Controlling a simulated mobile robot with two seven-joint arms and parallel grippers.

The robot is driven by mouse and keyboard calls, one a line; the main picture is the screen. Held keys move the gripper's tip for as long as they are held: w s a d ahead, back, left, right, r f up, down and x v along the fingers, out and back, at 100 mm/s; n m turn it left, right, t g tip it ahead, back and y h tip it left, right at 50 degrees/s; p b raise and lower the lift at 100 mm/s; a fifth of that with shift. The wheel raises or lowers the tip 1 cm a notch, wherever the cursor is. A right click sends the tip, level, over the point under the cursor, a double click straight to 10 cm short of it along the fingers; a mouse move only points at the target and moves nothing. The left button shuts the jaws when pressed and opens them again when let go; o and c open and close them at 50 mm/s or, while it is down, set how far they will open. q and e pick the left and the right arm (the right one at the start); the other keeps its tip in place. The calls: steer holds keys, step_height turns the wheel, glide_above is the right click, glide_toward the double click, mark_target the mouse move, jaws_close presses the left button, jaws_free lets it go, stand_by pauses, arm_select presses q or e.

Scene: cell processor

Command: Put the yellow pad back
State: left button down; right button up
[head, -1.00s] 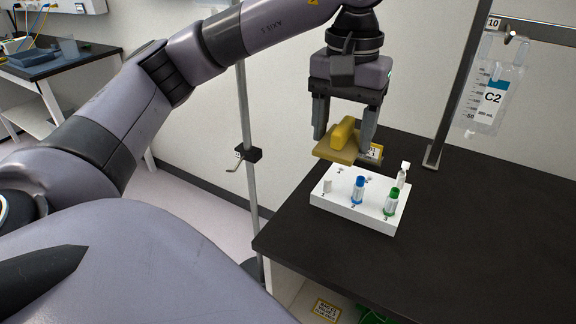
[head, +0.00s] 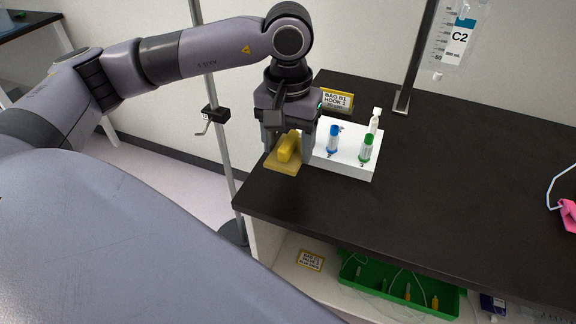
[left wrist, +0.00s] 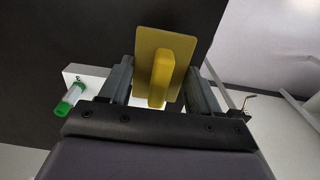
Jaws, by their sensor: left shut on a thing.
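The yellow pad (head: 283,162) is a flat plate with a raised grip block on top. My left gripper (head: 289,150) is shut on the grip block, with one finger on each side. In the head view it holds the pad at the left of the white tube rack, near the left edge of the black bench. The pad also shows between the fingers (left wrist: 160,85) in the left wrist view. Whether the pad touches the bench cannot be told. My right gripper is not in view.
The white rack (head: 345,163) holds a blue-capped and a green-capped tube, with a white piece at its back. A yellow label sign (head: 337,100) stands behind it. A pole and C2 bag (head: 458,40) are behind. A green tray (head: 395,290) sits below.

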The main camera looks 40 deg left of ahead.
mark_target(288, 140)
arm_select(q)
step_height(288, 140, down, 6)
steer(key=shift+f, duration=0.3)
steer(key=shift+f, duration=0.15)
steer(key=shift+c, duration=1.1)
jaws_free()
steer(key=shift+r, duration=0.25)
step_height(288, 140, up, 12)
steer(key=shift+f+b, duration=0.1)
steer(key=shift+b, duration=0.4)
